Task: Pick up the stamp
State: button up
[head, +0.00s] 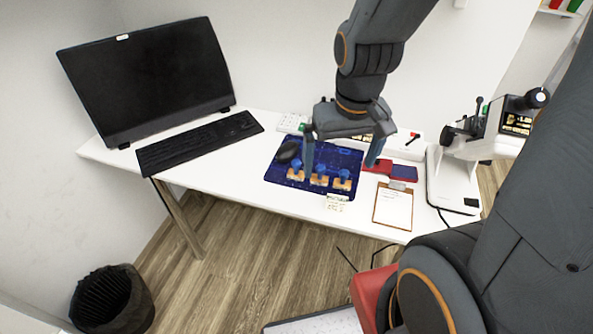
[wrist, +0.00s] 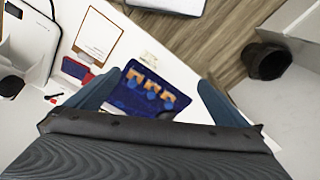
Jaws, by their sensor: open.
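Three stamp-like pieces with blue knobs and tan bases stand in a row on a dark blue mat (head: 345,157): a left one (head: 296,171), a middle one (head: 319,180) and a right one (head: 342,181). The frames do not show which is the task's stamp. In the wrist view the three (wrist: 151,88) lie between my fingers, beyond the palm. My gripper (head: 340,172) is open and empty above the mat. Height above the stamps is hard to tell.
A red pad (head: 376,166) and a blue pad (head: 404,173) lie right of the mat. A dark mouse (head: 287,152) sits on the mat. A keyboard (head: 200,142) and monitor (head: 148,80) stand left.

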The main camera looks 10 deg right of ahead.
jog(key=shift+c, duration=0.3)
jog(key=c, duration=0.3)
jog(key=w+f, duration=0.1)
jog(key=w+f+n+b, duration=0.1)
jog(key=w, duration=0.1)
jog(key=w+a+f+n+b, duration=0.1)
jog(key=shift+w+a+y, duration=0.1)
jog(key=shift+w+y, duration=0.1)
jog(key=shift+y, duration=0.1)
jog(key=c, duration=1)
jog(key=n+y+b, duration=0.2)
jog(key=n+b, duration=0.3)
jog(key=n, duration=0.3)
send_over(298, 161)
jog(key=s, duration=0.1)
jog(key=shift+t, duration=0.3)
jog(key=f, duration=0.5)
jog(key=d+f, duration=0.1)
jog(key=f, duration=0.2)
jog(key=shift+s, duration=0.2)
jog(key=shift+p+x, duration=0.3)
jog(key=shift+x, duration=3.55)
